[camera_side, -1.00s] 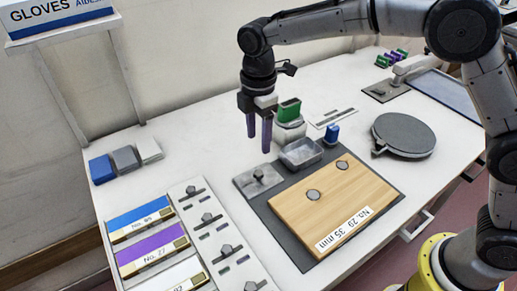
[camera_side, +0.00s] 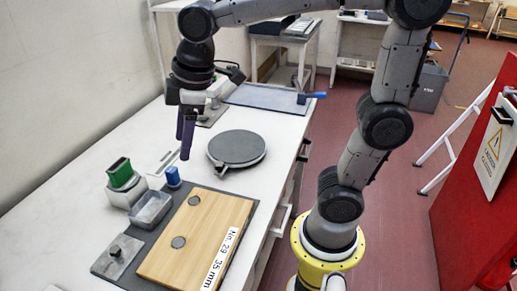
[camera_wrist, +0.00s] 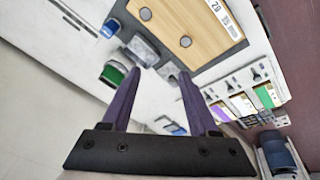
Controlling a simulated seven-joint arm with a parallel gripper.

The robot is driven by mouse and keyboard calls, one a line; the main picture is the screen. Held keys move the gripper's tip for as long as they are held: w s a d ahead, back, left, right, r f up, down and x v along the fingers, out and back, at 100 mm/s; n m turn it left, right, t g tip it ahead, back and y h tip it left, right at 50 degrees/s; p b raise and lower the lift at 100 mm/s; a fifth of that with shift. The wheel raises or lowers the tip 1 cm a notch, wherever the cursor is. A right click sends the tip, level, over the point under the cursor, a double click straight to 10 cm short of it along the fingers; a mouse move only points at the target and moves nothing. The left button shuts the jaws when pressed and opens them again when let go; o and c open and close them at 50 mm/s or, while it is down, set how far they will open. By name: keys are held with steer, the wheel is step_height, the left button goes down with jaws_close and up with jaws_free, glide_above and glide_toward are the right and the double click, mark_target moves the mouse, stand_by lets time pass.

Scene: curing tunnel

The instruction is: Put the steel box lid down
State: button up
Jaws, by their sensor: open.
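The steel box lid (camera_side: 117,255) is a flat grey plate with a dark knob. It lies on the dark mat beside the open steel box (camera_side: 150,208), not on it. My gripper (camera_side: 183,148) is open with nothing between its purple fingers. It hangs above the bench, clear of the lid. In the wrist view my gripper (camera_wrist: 160,73) points toward the box (camera_wrist: 143,50), with the lid (camera_wrist: 168,71) partly hidden near the right fingertip.
A wooden board (camera_side: 200,235) with two dark discs lies on the mat. A green-topped block (camera_side: 122,175) and a blue piece (camera_side: 173,177) stand near the box. A round grey plate (camera_side: 236,148) lies behind. The bench's left side is clear.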

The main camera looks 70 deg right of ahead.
steer(key=s+d+f+m+t, duration=0.1)
steer(key=s+d+f+m, duration=0.1)
steer(key=s, duration=0.5)
steer(key=s+d+f+m+t, duration=0.1)
steer(key=s+d+m, duration=0.2)
steer(key=s+m, duration=0.3)
steer(key=shift+s+d+f+h, duration=0.3)
steer(key=shift+s+d+f, duration=0.1)
steer(key=shift+s, duration=0.15)
